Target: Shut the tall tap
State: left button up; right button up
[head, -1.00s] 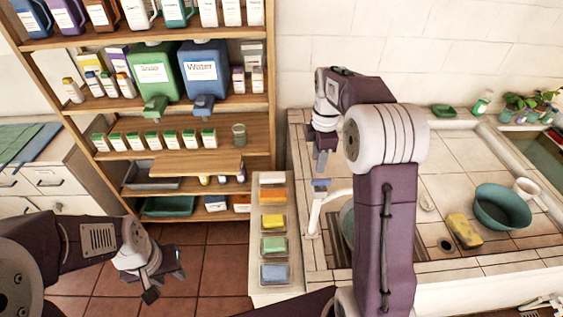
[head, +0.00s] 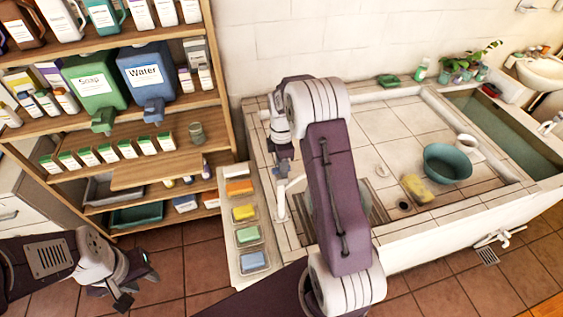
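The tall tap (head: 281,203) is white and stands upright at the left end of the tiled washbasin, its spout reaching right over the grated basin. Its blue handle at the top is mostly hidden by my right gripper. My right gripper (head: 284,158) points down directly above the tap, its fingertips at or just over the handle. I cannot tell whether they touch it or how far apart they are. My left gripper (head: 135,283) is open and empty at the lower left, over the floor and well away from the tap.
A sponge ledge (head: 237,280) stands left of the tap. A wooden shelf (head: 220,135) with bottles rises at the left. A low white tap (head: 499,238) sits at the right.

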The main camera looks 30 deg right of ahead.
jog(key=shift+s+d+f, duration=0.1)
jog(key=shift+f, duration=0.05)
jog(key=shift+a, duration=0.3)
grip_shut()
